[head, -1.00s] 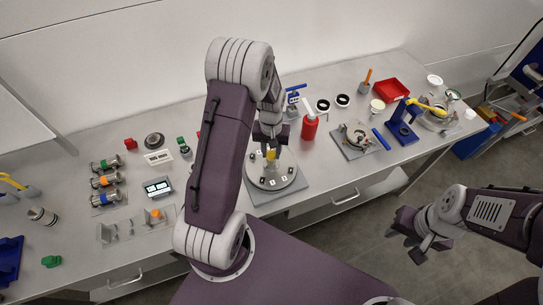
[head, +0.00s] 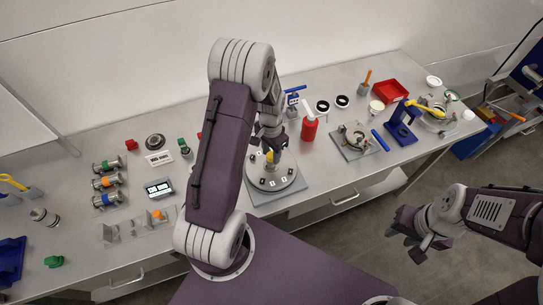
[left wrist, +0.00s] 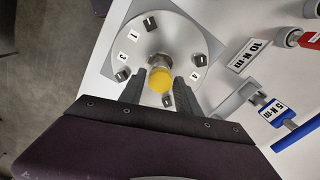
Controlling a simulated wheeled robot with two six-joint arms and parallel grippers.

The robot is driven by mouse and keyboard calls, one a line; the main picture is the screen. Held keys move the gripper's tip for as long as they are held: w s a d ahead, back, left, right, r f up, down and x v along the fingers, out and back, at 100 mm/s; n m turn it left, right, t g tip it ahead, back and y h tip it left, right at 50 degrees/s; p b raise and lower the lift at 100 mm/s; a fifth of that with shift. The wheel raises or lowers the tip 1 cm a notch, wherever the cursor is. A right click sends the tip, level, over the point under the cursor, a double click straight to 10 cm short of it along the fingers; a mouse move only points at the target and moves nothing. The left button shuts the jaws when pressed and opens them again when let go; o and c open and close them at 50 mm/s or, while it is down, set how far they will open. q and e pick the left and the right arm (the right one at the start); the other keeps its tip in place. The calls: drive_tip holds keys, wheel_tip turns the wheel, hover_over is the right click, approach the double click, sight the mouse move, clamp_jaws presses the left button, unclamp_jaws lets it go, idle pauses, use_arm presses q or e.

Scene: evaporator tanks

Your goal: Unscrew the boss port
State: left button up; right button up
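The boss port (left wrist: 160,77) is a short metal cylinder with a yellow top, upright at the centre of a round grey plate (left wrist: 180,35) with numbered bolts around it. In the head view, the yellow top (head: 270,157) shows under my left gripper (head: 269,150), with the plate (head: 287,181) on a flat grey base. In the left wrist view, the dark fingers of my left gripper (left wrist: 160,85) stand on both sides of the yellow top and appear to touch it. My right gripper (head: 418,240) hangs off the bench's front right; its fingertips are unclear.
A red bottle (head: 309,129) stands right of the plate. A grey fixture (head: 357,142) and a blue stand (head: 401,131) are further right. Several metal cylinders with coloured bands (head: 107,182) lie at left. Torque-labelled tools (left wrist: 272,110) lie near the plate in the wrist view.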

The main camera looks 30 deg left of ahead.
use_arm(q)
drive_tip(key=m, duration=0.7)
drive_tip(key=shift+p, duration=0.35)
clamp_jaws()
drive_tip(key=shift+r+n, duration=0.1)
drive_tip(key=shift+n, duration=1.1)
drive_tip(key=n, duration=0.2)
drive_tip(key=shift+n, duration=0.4)
drive_tip(key=n+p, duration=0.1)
drive_tip(key=n, duration=0.2)
drive_tip(key=shift+n, duration=1.1)
